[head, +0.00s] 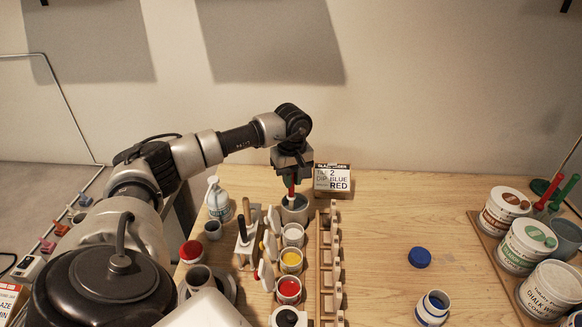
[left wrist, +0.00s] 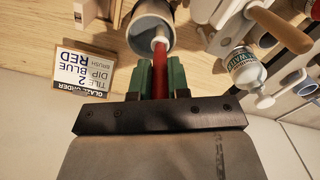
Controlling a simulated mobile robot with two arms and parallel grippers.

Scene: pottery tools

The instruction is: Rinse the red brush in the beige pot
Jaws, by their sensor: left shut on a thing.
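My left gripper (head: 291,178) points down and is shut on the red brush (head: 291,190). In the left wrist view the green fingers (left wrist: 161,80) close on both sides of the brush's red handle (left wrist: 160,75). Its pale head (left wrist: 159,43) is at the mouth of the grey-beige pot (left wrist: 135,38). In the head view this pot (head: 296,215) stands upright on the table right below my gripper. I cannot tell how deep the bristles reach into it. My right gripper is not in view.
A card reading "tile 2 dip blue, brush red" (head: 332,180) stands just right of the pot. White, yellow (head: 291,260) and red (head: 288,289) glaze cups line up in front, beside a wooden rack (head: 329,270). A white bottle (head: 218,200) stands left. The table's middle right is mostly clear.

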